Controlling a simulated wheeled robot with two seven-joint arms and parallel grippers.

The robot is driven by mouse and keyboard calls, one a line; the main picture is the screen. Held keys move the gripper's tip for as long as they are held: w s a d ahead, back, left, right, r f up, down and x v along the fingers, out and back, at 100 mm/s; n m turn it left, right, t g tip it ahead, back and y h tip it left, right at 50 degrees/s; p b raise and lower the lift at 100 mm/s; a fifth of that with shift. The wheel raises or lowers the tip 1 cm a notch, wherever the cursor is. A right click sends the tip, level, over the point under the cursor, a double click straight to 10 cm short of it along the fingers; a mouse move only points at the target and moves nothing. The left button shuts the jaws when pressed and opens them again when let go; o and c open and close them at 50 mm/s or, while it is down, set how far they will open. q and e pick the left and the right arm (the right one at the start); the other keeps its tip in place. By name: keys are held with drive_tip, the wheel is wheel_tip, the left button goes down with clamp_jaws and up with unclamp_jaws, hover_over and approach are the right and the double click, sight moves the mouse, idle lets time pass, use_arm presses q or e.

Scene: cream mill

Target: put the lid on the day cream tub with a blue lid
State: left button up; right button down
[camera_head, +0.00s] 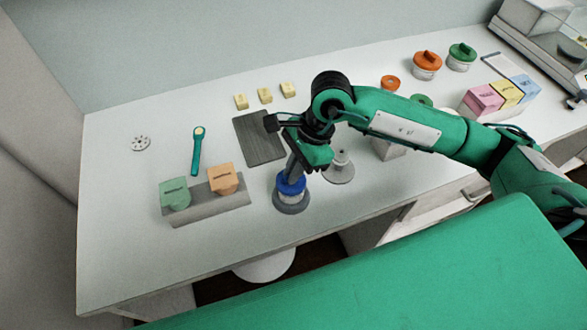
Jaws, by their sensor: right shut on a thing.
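The blue lid (291,185) is near the front middle of the white table, held between the fingers of my right gripper (291,175), which reaches down from above. The lid is at the top of the day cream tub (291,198), of which only a narrow pale band shows. The tub sits in a round grey holder (291,208). I cannot tell whether the lid is fully seated or slightly above the rim. My left gripper is not in view.
A grey rack (238,202) with a green and an orange block stands left of the tub. A dark board (262,147) lies behind, with small yellow blocks (265,95) beyond. A grey stand (339,168) is close right. Orange-lidded (427,65) and green-lidded (462,57) tubs stand far right.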

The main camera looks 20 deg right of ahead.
drive_tip(key=c, duration=1)
unclamp_jaws()
drive_tip(key=shift+r, duration=0.2)
drive_tip(key=shift+r+p, duration=1.15)
drive_tip(key=shift+r, duration=2.2)
